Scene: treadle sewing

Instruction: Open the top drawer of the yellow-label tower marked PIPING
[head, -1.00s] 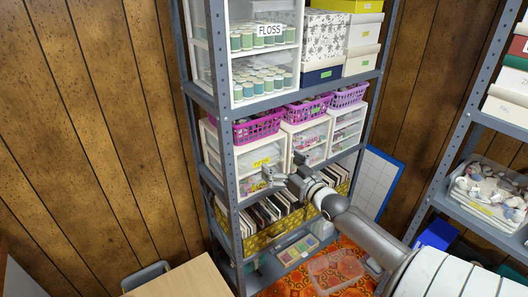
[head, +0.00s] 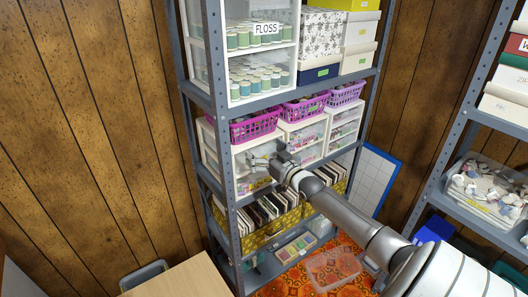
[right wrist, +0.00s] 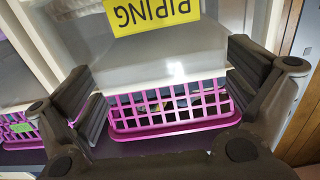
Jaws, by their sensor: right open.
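The white tower (head: 242,167) with clear drawers stands on the middle shelf, leftmost of the small towers. In the right wrist view its yellow PIPING label (right wrist: 152,15) shows upside down at the top edge, cut off by the frame. A pale band of the tower's front (right wrist: 165,72) lies between the label and the basket. My left gripper is not in view.
A magenta basket (head: 254,127) sits on the tower. Two similar towers (head: 303,140) with baskets stand to its right. A grey shelf post (head: 222,150) rises close at the left. A yellow bin of cards (head: 265,235) is below; the FLOSS unit (head: 266,29) is above.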

